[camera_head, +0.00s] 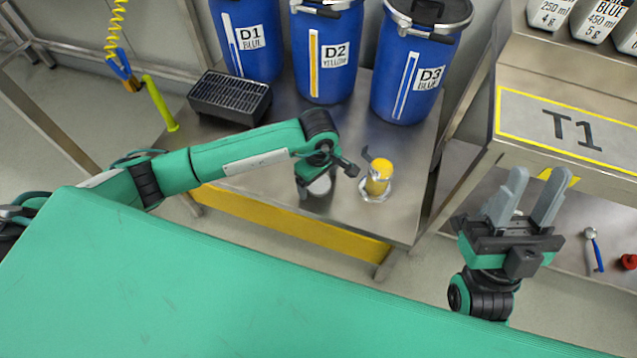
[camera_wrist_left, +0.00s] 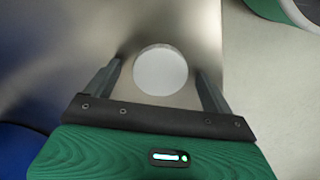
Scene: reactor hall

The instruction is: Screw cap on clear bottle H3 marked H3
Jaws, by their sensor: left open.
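A white round disc-like thing (camera_head: 320,185) is on the steel table below my left gripper (camera_head: 318,188); I cannot tell whether it is a cap or the top of a bottle. In the left wrist view the white disc (camera_wrist_left: 160,70) shows between the two fingertips of my left gripper (camera_wrist_left: 158,80), with gaps on both sides. The left gripper is open and points down. My right gripper (camera_head: 525,190) is open, its fingers pointing up and apart, at the right. No H3 mark is readable, and I cannot pick out a bottle marked H3.
A yellow cylinder with a shiny base (camera_head: 377,178) stands right of the left gripper. Blue drums D1 (camera_head: 245,40), D2 (camera_head: 325,55) and D3 (camera_head: 412,75) and a black grated box (camera_head: 229,98) stand behind. A bench marked T1 (camera_head: 575,130) is at the right.

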